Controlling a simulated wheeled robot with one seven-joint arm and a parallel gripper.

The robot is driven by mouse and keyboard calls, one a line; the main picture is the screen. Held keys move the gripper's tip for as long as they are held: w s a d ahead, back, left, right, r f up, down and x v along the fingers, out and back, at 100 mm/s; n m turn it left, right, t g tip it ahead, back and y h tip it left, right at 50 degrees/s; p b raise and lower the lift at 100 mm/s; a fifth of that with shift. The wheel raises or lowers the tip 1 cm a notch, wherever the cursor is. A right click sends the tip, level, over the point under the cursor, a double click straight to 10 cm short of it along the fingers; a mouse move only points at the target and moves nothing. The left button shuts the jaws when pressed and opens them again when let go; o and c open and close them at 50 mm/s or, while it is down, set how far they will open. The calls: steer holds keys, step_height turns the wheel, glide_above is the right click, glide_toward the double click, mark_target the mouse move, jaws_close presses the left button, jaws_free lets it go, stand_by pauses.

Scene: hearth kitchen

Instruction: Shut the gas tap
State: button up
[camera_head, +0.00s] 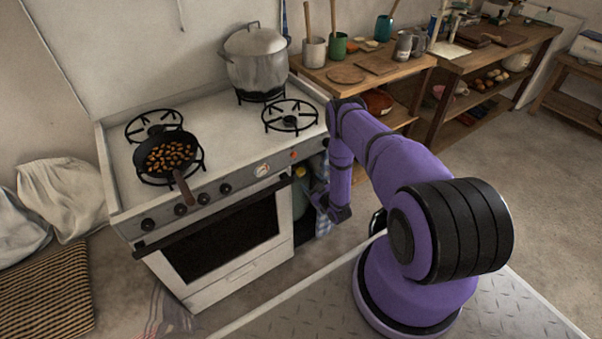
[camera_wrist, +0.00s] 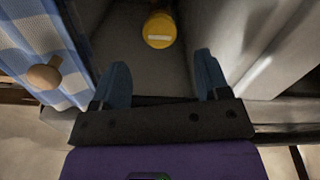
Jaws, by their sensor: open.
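The gas tap appears as a yellow knob (camera_wrist: 159,30) with a pale label in the wrist view, at the top middle. In the head view it is a small yellow spot (camera_head: 300,171) on a green gas cylinder (camera_head: 301,192), partly hidden beside the stove. My gripper (camera_wrist: 160,72) has two blue fingers spread apart, with nothing between them. The yellow knob lies beyond the fingertips, roughly centred between them and apart from them. In the head view my gripper (camera_head: 317,197) is low at the stove's right side, in front of the cylinder.
A blue-checked cloth (camera_wrist: 40,45) with a round wooden knob (camera_wrist: 43,76) hangs close on the left; a grey panel (camera_wrist: 270,45) stands on the right. The stove (camera_head: 217,240) bears a pan (camera_head: 165,154) and a large pot (camera_head: 257,62). Wooden shelves (camera_head: 440,120) stand behind my arm.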

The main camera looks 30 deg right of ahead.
mark_target(303, 173)
steer(key=w, duration=0.7)
steer(key=shift+w+a, duration=0.1)
steer(key=c, duration=0.9)
